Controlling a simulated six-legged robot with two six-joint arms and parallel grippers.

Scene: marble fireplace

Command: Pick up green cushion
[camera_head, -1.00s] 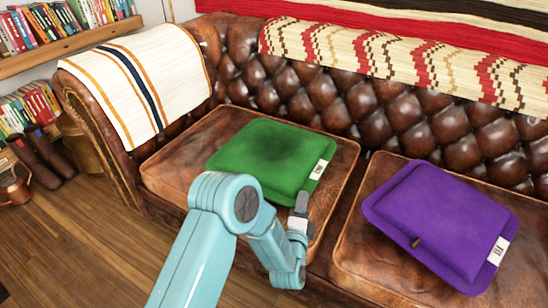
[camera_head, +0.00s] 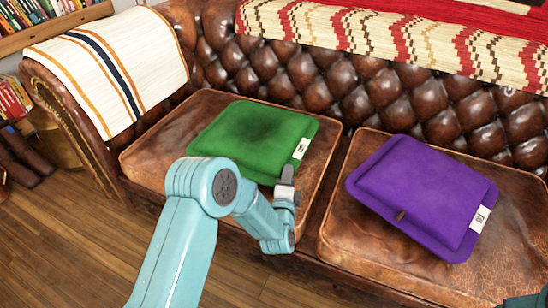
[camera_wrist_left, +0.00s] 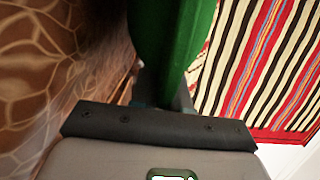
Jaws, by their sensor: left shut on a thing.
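The green cushion (camera_head: 250,135) lies on the left seat of the brown leather sofa in the head view, with a white tag at its right corner. My left gripper (camera_head: 287,176) is at the cushion's front right edge, just below the tag. In the left wrist view the green cushion (camera_wrist_left: 172,40) runs down between the fingers, and the gripper (camera_wrist_left: 165,95) is shut on its edge. The fingertips are mostly hidden by the cushion. The cushion still appears to rest on the seat. My right gripper is not in view.
A purple cushion (camera_head: 425,190) lies on the right seat. The tufted sofa back (camera_head: 350,95) stands behind, with a patterned red and cream blanket (camera_head: 400,35) over it. A striped cloth (camera_head: 110,70) covers the left armrest. Wooden floor (camera_head: 80,250) is open in front.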

